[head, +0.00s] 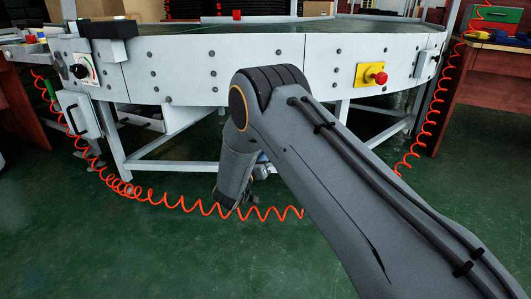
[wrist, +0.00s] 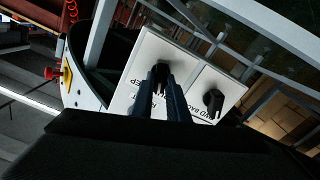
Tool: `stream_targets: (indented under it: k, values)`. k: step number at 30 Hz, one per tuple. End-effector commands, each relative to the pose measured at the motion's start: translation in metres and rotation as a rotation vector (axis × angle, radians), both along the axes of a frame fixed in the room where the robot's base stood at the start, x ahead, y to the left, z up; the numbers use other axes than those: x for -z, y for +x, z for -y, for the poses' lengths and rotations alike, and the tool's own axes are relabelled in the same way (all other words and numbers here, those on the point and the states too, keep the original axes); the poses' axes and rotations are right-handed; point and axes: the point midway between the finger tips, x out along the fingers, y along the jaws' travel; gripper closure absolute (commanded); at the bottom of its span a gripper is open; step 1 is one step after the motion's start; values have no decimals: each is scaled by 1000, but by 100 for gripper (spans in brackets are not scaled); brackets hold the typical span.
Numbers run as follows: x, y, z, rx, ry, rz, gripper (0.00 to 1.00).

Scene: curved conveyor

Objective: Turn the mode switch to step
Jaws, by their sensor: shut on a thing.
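In the wrist view, a white panel (wrist: 189,62) carries two black rotary knobs and upside-down lettering, part of which reads "EP". My gripper (wrist: 161,82) is shut on the left knob, the mode switch (wrist: 161,67). The fingers cover much of this knob and some lettering, so its pointer angle cannot be read. The second knob (wrist: 213,98) is free, to the right of the fingers. In the head view my arm reaches down in front of the conveyor; the fingertips and the gripped knob cannot be made out there.
The curved conveyor (head: 205,62) spans the back. On its side are a red stop button on a yellow box (head: 371,75) and a left panel with a black knob (head: 80,70). Coiled orange hoses (head: 160,201) hang low. Green floor (head: 110,250) is clear in front.

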Motion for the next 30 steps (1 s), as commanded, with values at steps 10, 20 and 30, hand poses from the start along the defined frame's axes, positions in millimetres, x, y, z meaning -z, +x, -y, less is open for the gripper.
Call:
stream_targets:
  k: [10, 20, 30]
  values:
    - [-1, -2, 3, 1, 298, 106, 100]
    - [-1, -2, 4, 3, 573, 207, 100]
    - [1, -2, 6, 4, 762, 276, 100]
